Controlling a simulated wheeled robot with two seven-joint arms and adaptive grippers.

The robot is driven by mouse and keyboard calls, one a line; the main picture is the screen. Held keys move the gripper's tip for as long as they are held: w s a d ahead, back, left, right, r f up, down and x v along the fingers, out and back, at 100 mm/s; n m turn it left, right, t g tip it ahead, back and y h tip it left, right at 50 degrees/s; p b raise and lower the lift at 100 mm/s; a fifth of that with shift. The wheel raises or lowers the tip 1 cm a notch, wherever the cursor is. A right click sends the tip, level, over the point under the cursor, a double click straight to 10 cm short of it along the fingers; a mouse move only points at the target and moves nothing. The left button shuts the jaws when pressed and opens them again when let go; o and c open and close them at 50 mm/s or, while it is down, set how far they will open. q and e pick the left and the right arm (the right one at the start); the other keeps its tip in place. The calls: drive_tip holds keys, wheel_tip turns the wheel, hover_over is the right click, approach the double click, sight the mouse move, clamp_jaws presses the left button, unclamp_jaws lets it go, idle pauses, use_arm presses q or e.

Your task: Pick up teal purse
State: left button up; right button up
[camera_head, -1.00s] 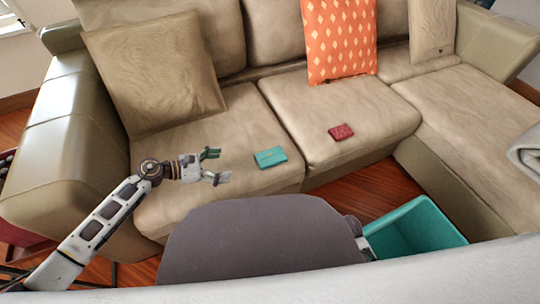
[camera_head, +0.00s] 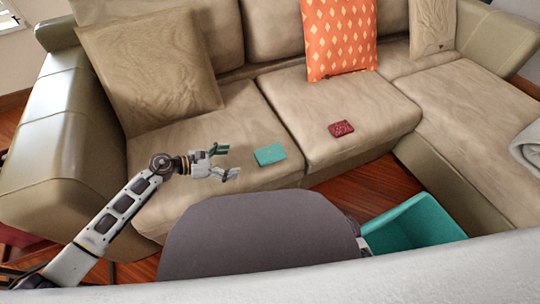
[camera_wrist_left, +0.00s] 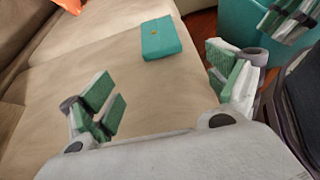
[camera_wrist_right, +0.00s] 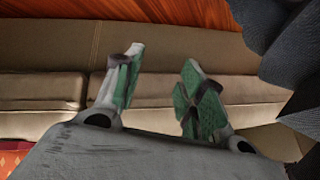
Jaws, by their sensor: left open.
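The teal purse (camera_head: 270,155) lies flat on the left sofa seat, close to the gap between the cushions. It also shows at the top middle of the left wrist view (camera_wrist_left: 161,38), ahead of the fingers. My left gripper (camera_head: 230,161) is open and empty, just left of the purse, with its fingers pointing towards it. The gripper and purse are apart. My right gripper (camera_wrist_right: 158,80) is open and empty in the right wrist view.
A red purse (camera_head: 341,128) lies on the middle seat. A teal bin (camera_head: 415,222) stands on the wooden floor in front. A tan pillow (camera_head: 150,68) and an orange pillow (camera_head: 341,38) lean on the backrest. The seat around the teal purse is clear.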

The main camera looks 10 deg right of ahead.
sight(256, 158)
use_arm(q)
drive_tip(key=x, duration=0.3)
drive_tip(key=shift+f+b, duration=0.1)
drive_tip(key=shift+b, duration=0.25)
drive_tip(key=shift+w+d+f, duration=0.2)
drive_tip(key=shift+d+f, duration=0.05)
drive_tip(key=shift+d, duration=0.5)
use_arm(e)
drive_tip(key=shift+s+a+f, duration=0.1)
drive_tip(key=shift+a+f, duration=0.1)
drive_tip(key=shift+f, duration=0.95)
use_arm(q)
drive_tip(key=shift+b+x, duration=1.1)
drive_tip(key=shift+x, duration=1.35)
drive_tip(key=shift+s+d+f, duration=0.1)
drive_tip(key=shift+d, duration=0.1)
use_arm(e)
drive_tip(key=shift+w+a+f+t+y, duration=0.2)
drive_tip(key=shift+w+f+t+y, duration=0.1)
drive_tip(key=shift+f, duration=0.4)
drive_tip(key=shift+s+f, duration=0.15)
drive_tip(key=shift+s, duration=0.05)
